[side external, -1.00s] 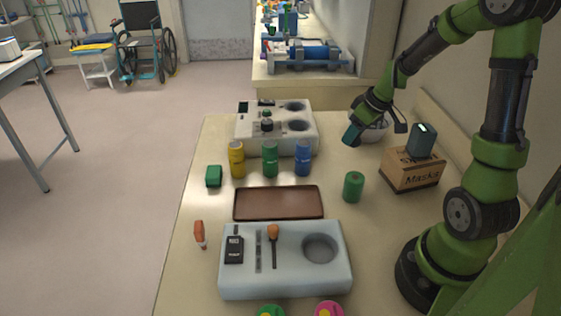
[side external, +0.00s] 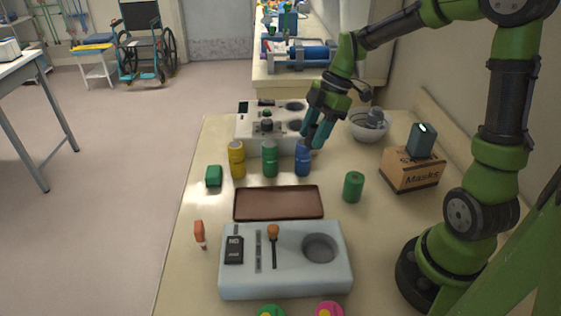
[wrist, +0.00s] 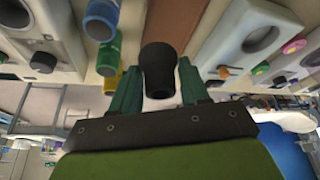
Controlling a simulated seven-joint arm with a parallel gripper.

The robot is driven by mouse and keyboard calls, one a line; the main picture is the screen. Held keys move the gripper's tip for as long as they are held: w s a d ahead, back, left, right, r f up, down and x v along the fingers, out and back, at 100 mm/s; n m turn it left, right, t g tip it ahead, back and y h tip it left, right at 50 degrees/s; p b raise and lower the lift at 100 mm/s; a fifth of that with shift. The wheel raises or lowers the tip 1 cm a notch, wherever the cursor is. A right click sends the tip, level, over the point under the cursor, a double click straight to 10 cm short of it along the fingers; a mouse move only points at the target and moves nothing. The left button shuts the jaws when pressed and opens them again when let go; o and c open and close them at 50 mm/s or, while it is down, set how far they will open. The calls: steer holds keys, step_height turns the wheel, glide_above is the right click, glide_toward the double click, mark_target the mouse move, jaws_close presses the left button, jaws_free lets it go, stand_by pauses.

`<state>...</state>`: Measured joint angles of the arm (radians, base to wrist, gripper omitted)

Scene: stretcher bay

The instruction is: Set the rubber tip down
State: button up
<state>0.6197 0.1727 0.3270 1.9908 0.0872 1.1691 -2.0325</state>
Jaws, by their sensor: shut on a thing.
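My gripper (side external: 315,133) is shut on the rubber tip (wrist: 160,68), a dark, short cylinder with a wider end, seen between the two teal fingers in the wrist view. In the side view the tip is hard to make out among the fingers. My gripper is in the air above and behind the blue canister (side external: 302,160), left of the white bowl (side external: 368,133). The empty brown tray (side external: 278,203) lies in front of the canisters. It also shows in the wrist view (wrist: 178,20).
A green canister (side external: 270,160) and a yellow one (side external: 237,160) stand beside the blue one. A green cylinder (side external: 353,187) stands right of the tray. A grey holder block (side external: 285,288) is in front, another (side external: 245,122) behind. A Masks box (side external: 411,174) stands at right.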

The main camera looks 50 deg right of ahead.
steer(key=s+a+n+g, duration=0.1)
steer(key=a+n+g, duration=0.2)
steer(key=a+n, duration=0.6)
steer(key=f, duration=1.4)
steer(key=shift+s, duration=0.2)
steer(key=shift+f, duration=0.15)
steer(key=o, duration=1)
steer(key=shift+o, duration=0.2)
